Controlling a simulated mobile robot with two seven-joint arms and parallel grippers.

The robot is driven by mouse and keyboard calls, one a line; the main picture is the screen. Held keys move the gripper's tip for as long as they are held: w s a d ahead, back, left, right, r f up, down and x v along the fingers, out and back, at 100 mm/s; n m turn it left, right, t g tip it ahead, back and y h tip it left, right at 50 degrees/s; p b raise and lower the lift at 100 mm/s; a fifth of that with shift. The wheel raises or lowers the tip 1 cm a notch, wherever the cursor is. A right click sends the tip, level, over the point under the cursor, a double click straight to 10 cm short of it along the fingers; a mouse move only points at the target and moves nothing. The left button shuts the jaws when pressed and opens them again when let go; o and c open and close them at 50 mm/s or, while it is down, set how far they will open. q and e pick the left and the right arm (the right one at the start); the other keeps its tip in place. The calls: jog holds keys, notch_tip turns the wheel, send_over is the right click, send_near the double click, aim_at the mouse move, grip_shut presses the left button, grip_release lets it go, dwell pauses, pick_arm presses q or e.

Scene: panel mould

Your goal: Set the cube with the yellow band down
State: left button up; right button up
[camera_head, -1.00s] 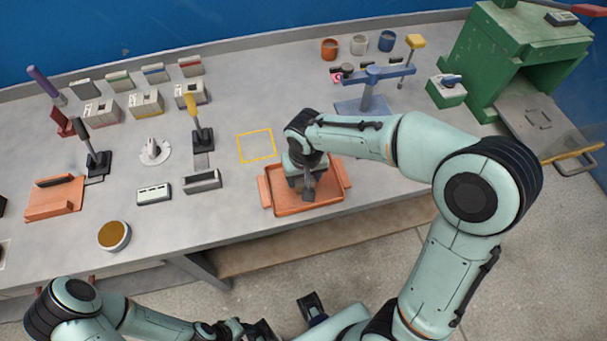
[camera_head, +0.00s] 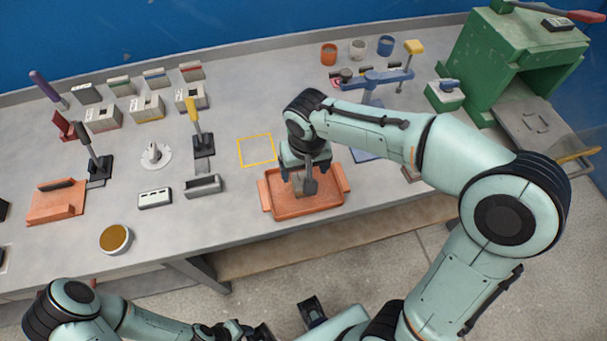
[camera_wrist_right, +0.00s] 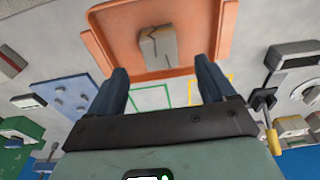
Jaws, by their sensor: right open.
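A grey cube (camera_wrist_right: 157,47) with a dark crack sits in the orange tray (camera_wrist_right: 100,45) in the right wrist view. No yellow band shows on its visible faces. In the head view the cube (camera_head: 299,188) is partly hidden by my right gripper (camera_head: 304,178), inside the tray (camera_head: 320,208). In the wrist view my right gripper (camera_wrist_right: 162,78) is open, its fingers apart and clear of the cube. My left gripper (camera_head: 232,331) is low at the bottom edge, too small and dark to tell its jaws.
A yellow outlined square (camera_head: 256,150) is bare on the bench left of the tray. Several grey blocks with coloured bands stand at back left, one with yellow (camera_head: 147,108). A blue stand (camera_head: 372,88) and green press (camera_head: 490,65) are at the right.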

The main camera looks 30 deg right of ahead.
jog(key=r, duration=0.5)
jog(key=shift+s+r, duration=0.1)
jog(key=shift+s, duration=0.2)
